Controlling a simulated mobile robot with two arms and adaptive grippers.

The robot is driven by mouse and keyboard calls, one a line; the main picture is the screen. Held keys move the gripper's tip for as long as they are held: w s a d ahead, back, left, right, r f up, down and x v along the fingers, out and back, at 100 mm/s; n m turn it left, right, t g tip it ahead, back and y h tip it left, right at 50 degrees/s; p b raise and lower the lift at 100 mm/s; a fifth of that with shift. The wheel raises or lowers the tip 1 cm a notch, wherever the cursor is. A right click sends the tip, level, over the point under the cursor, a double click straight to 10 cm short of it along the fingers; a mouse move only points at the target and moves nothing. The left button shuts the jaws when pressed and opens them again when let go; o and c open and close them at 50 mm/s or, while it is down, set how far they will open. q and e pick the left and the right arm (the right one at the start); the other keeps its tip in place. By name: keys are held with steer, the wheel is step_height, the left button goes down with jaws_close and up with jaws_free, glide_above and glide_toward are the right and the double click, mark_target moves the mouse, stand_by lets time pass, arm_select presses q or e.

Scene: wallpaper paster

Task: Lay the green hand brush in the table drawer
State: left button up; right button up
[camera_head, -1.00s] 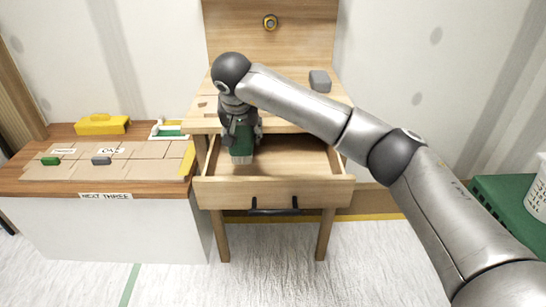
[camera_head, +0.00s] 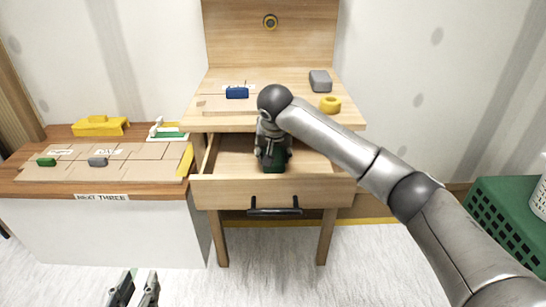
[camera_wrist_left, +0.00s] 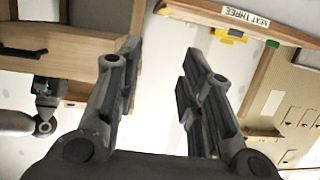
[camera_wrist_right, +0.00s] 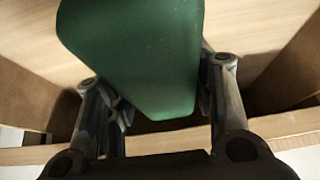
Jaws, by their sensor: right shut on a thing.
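The green hand brush (camera_wrist_right: 140,50) is between the fingers of my right gripper (camera_wrist_right: 160,105) in the right wrist view, with the drawer floor behind it. In the head view my right gripper (camera_head: 272,158) is over the open table drawer (camera_head: 225,160), and only a little of the brush (camera_head: 274,168) shows beneath it. I cannot tell whether the brush touches the drawer floor. My left gripper (camera_head: 134,288) is at the bottom of the head view, low in front of the tables. In the left wrist view its fingers (camera_wrist_left: 160,75) are apart and empty.
The tabletop above the drawer holds a blue object (camera_head: 237,92), a grey block (camera_head: 320,81) and a yellow ring (camera_head: 330,103). A side table (camera_head: 60,187) at the left carries several small items. A green crate (camera_head: 505,215) stands at the right. The drawer's right part looks clear.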

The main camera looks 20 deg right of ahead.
steer(key=shift+f, duration=0.45)
steer(key=shift+a+f, duration=0.1)
arm_select(q)
steer(key=shift+w+d+r+t+h, duration=0.2)
steer(key=shift+r+t, duration=0.2)
steer(key=shift+r, duration=0.2)
steer(key=shift+w+d+r+t+h, duration=0.15)
steer(key=shift+r+t, duration=0.25)
steer(key=shift+r, duration=0.2)
arm_select(e)
steer(key=shift+f, duration=0.15)
steer(key=o, duration=1)
steer(key=shift+o, duration=0.2)
